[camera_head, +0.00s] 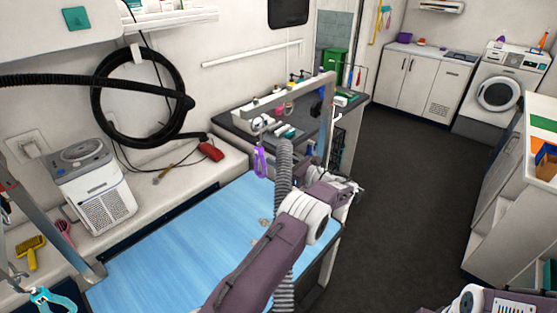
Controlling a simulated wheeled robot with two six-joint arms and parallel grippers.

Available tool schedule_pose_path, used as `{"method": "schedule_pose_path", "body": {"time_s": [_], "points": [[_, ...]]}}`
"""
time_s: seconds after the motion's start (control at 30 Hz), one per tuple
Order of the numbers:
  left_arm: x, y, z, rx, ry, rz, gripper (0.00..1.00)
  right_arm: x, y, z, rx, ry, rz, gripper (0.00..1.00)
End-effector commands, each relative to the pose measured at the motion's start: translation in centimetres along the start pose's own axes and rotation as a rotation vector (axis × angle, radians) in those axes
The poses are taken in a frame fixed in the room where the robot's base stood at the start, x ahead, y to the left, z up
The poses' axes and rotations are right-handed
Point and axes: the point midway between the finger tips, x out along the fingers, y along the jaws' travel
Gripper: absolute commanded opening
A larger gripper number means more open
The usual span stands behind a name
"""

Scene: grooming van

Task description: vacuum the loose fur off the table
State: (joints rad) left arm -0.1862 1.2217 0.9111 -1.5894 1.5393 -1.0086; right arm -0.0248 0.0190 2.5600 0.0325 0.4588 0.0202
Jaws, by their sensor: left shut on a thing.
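The grooming table (165,245) has a blue top and fills the lower middle of the view. Small tan tufts of loose fur (263,222) lie on it beside my left arm, which hides part of the top. A grey ribbed vacuum hose (285,160) rises behind my left arm and shows again below it. My left gripper (346,188) is at the table's far right corner, shut on the vacuum hose's end; the held part is mostly hidden. My right gripper is not in view; only part of my right arm shows at the bottom right.
A metal grooming arm (328,120) stands over the table with a purple loop (261,162) hanging from it. A white dryer unit (92,185) and a red clipper-like item (211,151) sit on the left ledge. A dark counter (235,122) stands behind. The dark floor (400,170) on the right is clear.

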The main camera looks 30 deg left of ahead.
Motion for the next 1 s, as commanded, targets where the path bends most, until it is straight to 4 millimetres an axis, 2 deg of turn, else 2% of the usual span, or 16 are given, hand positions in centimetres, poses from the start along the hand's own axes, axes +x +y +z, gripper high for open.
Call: {"method": "schedule_pose_path", "body": {"time_s": [0.47, 0.8, 1.0], "points": [[0.4, 0.3, 0.3, -0.001, -0.003, 0.001, 0.0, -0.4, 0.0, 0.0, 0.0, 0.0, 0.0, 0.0], [3.8, 3.1, 0.4, 0.001, -0.002, 0.003, 0.0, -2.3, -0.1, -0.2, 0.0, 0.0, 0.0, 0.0], [5.3, 4.2, 0.2, 0.0, -0.002, 0.001, 0.0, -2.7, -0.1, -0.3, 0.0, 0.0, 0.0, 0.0]]}}
